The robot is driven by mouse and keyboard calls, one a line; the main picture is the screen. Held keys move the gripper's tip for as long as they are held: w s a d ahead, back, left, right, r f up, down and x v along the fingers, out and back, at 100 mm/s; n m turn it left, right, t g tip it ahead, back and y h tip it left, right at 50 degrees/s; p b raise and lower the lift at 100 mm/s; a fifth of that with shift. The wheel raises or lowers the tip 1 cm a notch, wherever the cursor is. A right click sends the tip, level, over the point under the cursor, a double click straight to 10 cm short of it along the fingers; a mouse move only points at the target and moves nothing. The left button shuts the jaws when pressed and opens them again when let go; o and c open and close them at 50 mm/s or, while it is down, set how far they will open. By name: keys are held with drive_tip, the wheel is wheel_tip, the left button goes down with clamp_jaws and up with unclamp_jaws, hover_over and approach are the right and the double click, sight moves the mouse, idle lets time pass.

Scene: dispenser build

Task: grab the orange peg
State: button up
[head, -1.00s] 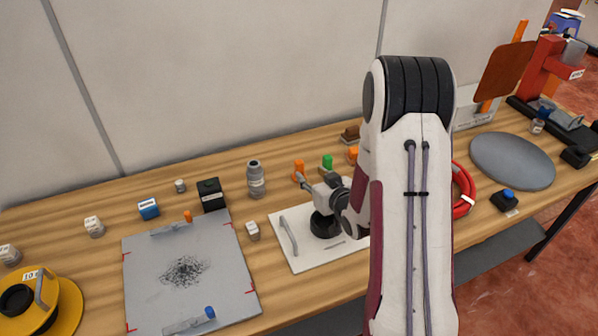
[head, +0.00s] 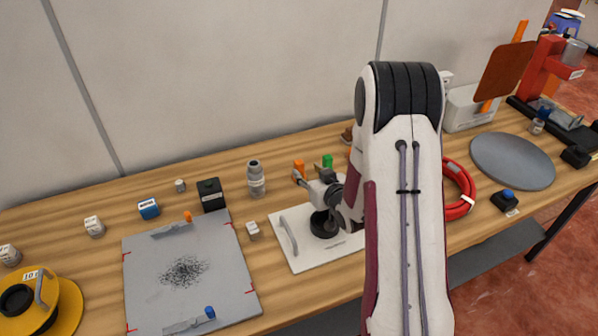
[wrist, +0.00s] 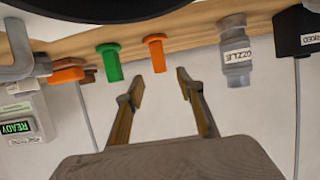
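The orange peg (wrist: 155,52) stands upright on the wooden table; the wrist picture is upside down, so it hangs from the top there. It also shows in the head view (head: 299,167). My gripper (wrist: 160,82) is open and empty in the wrist view. The peg lies just beyond the fingertips, roughly in line with the gap between them, and apart from both fingers. In the head view my arm and wrist cover much of the area, so the fingers are hard to make out.
A green peg (wrist: 110,63) stands beside the orange one. Another orange piece (wrist: 68,72) lies farther left in the wrist view. A grey labelled bottle (wrist: 235,52) stands on the other side. A white plate (head: 300,257) lies in front of the pegs in the head view.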

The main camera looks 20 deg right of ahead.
sight(301, 166)
drive_tip(key=shift+w, duration=0.1)
drive_tip(key=shift+x, duration=2.5)
clamp_jaws()
